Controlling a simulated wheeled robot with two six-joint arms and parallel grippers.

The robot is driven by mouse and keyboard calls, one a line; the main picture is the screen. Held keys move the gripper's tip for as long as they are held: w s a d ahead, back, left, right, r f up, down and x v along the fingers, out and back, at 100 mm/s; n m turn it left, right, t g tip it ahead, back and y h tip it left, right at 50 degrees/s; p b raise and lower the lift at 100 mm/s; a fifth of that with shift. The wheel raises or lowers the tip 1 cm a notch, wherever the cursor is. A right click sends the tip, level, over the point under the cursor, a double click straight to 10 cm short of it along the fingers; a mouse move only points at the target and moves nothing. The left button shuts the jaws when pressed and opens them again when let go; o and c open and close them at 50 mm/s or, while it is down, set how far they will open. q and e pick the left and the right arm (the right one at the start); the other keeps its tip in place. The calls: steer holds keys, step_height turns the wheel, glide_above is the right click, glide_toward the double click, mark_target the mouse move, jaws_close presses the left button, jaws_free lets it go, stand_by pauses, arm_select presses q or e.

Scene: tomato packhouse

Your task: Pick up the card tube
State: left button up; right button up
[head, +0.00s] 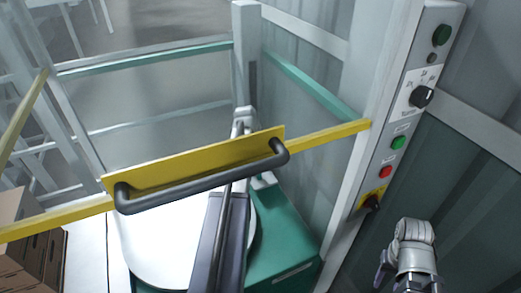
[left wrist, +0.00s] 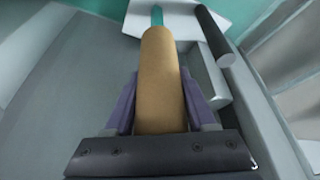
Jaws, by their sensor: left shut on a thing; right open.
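The card tube (left wrist: 161,85) is a plain tan cylinder and shows in the left wrist view. It lies lengthwise between the two purple fingers of my left gripper (left wrist: 160,100), which is shut on it. A narrow teal strip shows just past the tube's far end; I cannot tell whether they touch. The near end of the tube is hidden behind the dark gripper body. I cannot make out the tube or the left gripper in the head view. My right gripper (head: 405,278) is at the lower right of the head view, open and partly cut off.
A yellow barrier with a black handle (head: 205,178) crosses the head view, above a round white turntable (head: 165,240) and green base (head: 290,240). A control post (head: 405,115) stands at right. Cardboard boxes (head: 32,250) stand lower left. A dark cylinder (left wrist: 213,35) is near the tube.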

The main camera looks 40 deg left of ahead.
step_height(320, 180, up, 8)
steer(key=p, duration=0.7)
steer(key=shift+r, duration=0.2)
